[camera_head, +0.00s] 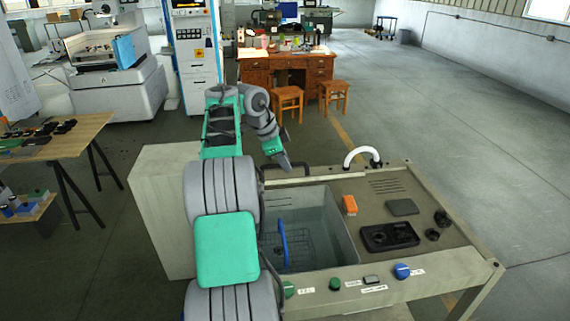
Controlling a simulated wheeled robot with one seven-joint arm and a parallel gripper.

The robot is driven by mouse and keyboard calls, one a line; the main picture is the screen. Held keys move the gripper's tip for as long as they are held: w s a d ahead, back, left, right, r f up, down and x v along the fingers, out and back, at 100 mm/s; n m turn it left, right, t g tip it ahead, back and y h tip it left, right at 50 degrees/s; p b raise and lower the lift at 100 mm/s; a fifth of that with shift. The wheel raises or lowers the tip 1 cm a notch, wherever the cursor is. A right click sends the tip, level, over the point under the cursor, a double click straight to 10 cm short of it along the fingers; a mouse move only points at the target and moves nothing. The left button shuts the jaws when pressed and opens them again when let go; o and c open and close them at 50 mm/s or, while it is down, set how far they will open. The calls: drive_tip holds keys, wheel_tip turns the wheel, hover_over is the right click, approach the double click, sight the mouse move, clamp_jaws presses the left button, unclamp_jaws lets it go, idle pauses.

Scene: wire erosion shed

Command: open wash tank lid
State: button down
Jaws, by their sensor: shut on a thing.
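The wash tank (345,220) is a sunken grey basin in a beige bench, and its inside shows uncovered. A wire basket with a blue handle (283,243) stands in it. A dark bar handle (300,166) rises at the tank's back edge, above a thin pale strip (300,181) that looks like the lid seen edge-on; the lid's face is not visible. My gripper (286,166) points down at this handle and is shut on it. The fingers are small, and the exact grip is hard to see. My arm covers the tank's left side.
On the bench right of the tank are an orange block (349,205), a dark pad (402,207), a black tray (390,237) and black knobs (442,219). A white curved pipe (362,155) stands behind. Coloured buttons (402,271) line the front. Floor to the right is clear.

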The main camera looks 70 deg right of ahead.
drive_tip(key=shift+w+f, duration=0.15)
drive_tip(key=shift+f, duration=0.15)
drive_tip(key=c, duration=1.6)
unclamp_jaws()
drive_tip(key=shift+w+d, duration=0.15)
drive_tip(key=shift+o, duration=1)
drive_tip(key=shift+r, duration=0.1)
drive_tip(key=shift+r, duration=0.2)
drive_tip(key=w+a+r, duration=0.1)
drive_tip(key=w+a, duration=0.1)
drive_tip(key=a, duration=0.2)
drive_tip(key=w+a+r+b, duration=0.1)
drive_tip(key=w+a, duration=0.2)
drive_tip(key=a, duration=0.1)
drive_tip(key=w+a+r, duration=0.2)
drive_tip(key=a, duration=0.1)
drive_tip(key=shift+w+a+b, duration=0.2)
drive_tip(key=shift+a+b, duration=0.1)
drive_tip(key=shift+a, duration=0.1)
